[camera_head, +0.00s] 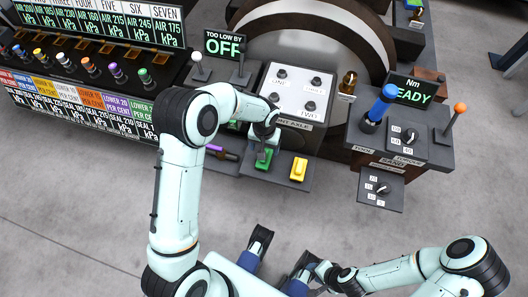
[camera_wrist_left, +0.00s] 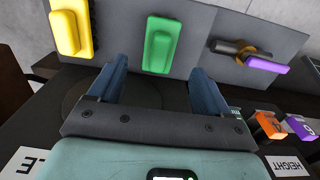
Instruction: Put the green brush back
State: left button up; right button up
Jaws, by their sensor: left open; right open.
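The green brush (camera_head: 263,158), a green block-like piece, is on a dark grey panel (camera_head: 284,177) beside a yellow one (camera_head: 299,169). In the left wrist view the green brush (camera_wrist_left: 162,45) shows just beyond and between the fingertips of my left gripper (camera_wrist_left: 159,72). The gripper is open, its two blue fingers spread apart and apparently empty. In the head view my left wrist hides the upper part of the brush. My right gripper (camera_head: 283,250) is open and empty, low in the head view over the floor.
A purple-ended piece (camera_wrist_left: 265,63) with a brownish ring lies beside the green brush on the panel. A white dial panel (camera_head: 296,95) stands behind. A blue-handled lever (camera_head: 380,104) and an orange-knobbed lever (camera_head: 455,118) rise at right. The floor in front is clear.

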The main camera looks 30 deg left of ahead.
pick_arm(q)
notch_tip(320, 180, up, 4)
jog(key=s+d+f+h, duration=0.2)
jog(key=s+d+f, duration=0.1)
jog(key=s+f, duration=0.35)
jog(key=s+d+f+h, duration=0.1)
jog(key=s+d+f, duration=0.3)
jog(key=s+f, duration=0.3)
jog(key=s+d+f, duration=0.1)
jog(key=s+f, duration=0.1)
jog(key=s, duration=0.4)
jog(key=s+d+f+n, duration=0.1)
jog(key=s+d+f, duration=0.1)
jog(key=s, duration=0.5)
jog(key=shift+f+h+p, duration=0.3)
jog(key=shift+f, duration=0.4)
pick_arm(e)
jog(key=shift+s+r, duration=0.15)
jog(key=shift+r, duration=0.15)
pick_arm(q)
jog(key=shift+d, duration=0.1)
notch_tip(320, 180, up, 12)
jog(key=w+g+p, duration=0.1)
jog(key=p, duration=1.2)
jog(key=shift+w+r, duration=0.15)
pick_arm(e)
notch_tip(320, 180, up, 12)
jog(key=w, duration=0.1)
jog(key=shift+w+r+g, duration=0.15)
jog(key=shift+g, duration=0.15)
